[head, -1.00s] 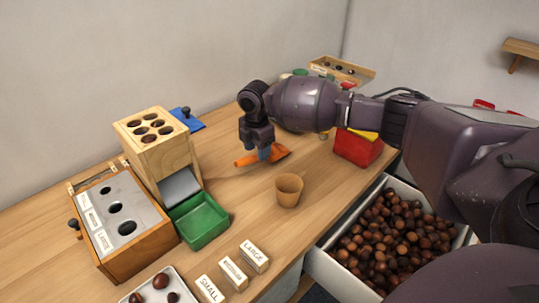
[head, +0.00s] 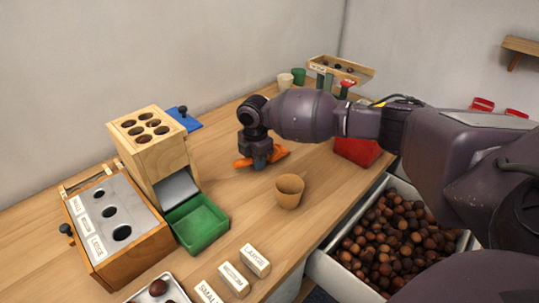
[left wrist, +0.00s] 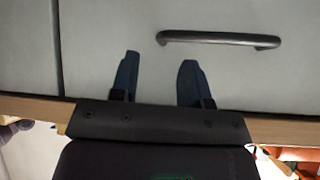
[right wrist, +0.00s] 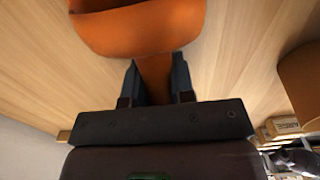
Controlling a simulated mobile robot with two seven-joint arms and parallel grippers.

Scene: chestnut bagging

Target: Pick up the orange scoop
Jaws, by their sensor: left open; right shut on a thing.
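The orange scoop (head: 279,152) lies on the wooden table behind the paper-brown cup. My right gripper (head: 260,163) comes down over it from above and hides its middle. In the right wrist view the scoop (right wrist: 140,28) points away from me, and my right gripper (right wrist: 153,85) is shut on its handle, one finger on each side. Whether the scoop is lifted clear of the table I cannot tell. My left gripper (left wrist: 158,80) is open and empty, in front of a grey panel with a black handle (left wrist: 220,39); it is not in the head view.
The brown cup (head: 289,191) stands close in front of the scoop. A green tray (head: 197,222) and wooden dispenser (head: 152,148) are to the left. A red box (head: 357,151) is to the right, partly behind my arm. A drawer (head: 343,279) of chestnuts stands open at front right.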

